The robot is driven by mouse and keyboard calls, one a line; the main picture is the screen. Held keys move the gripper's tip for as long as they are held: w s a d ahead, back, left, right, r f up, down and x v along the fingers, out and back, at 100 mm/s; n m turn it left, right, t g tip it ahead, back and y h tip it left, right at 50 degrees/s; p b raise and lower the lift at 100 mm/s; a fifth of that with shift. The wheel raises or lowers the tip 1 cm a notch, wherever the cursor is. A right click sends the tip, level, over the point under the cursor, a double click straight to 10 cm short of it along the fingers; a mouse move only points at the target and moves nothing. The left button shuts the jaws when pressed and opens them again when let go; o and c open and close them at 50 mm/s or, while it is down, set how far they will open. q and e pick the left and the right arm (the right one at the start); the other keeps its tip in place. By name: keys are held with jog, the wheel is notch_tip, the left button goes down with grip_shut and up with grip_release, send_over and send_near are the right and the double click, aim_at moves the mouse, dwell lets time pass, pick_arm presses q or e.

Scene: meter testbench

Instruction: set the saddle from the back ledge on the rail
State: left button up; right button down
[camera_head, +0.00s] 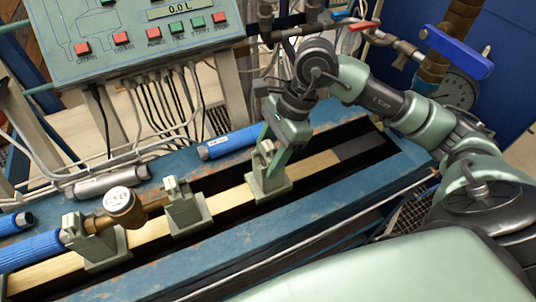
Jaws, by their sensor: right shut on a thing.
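My right gripper (272,152) reaches down from the upper right and is shut on a grey-green saddle (268,187). This saddle is upright over the pale rail (229,201); its base looks to be on or very close to the rail, and I cannot tell if it bears fully. Two similar saddles stand on the rail farther left, a middle one (187,213) and a left one (92,247). The back ledge (179,160) is the blue strip behind the rail, and no saddle shows on it. My left gripper is out of view.
A brass meter (122,208) sits by the left saddle, next to a blue pipe (32,251). A blue cylinder (229,142) and a grey cylinder (108,181) lie on the ledge. A control panel (135,38) and cables stand behind. The rail's right end (322,160) is clear.

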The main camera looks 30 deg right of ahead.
jog(key=shift+f, duration=0.1)
dwell(0.3)
jog(key=c, duration=0.6)
grip_release()
jog(key=shift+r+p, duration=2.7)
jog(key=shift+r, duration=2.4)
jog(key=shift+f, duration=0.1)
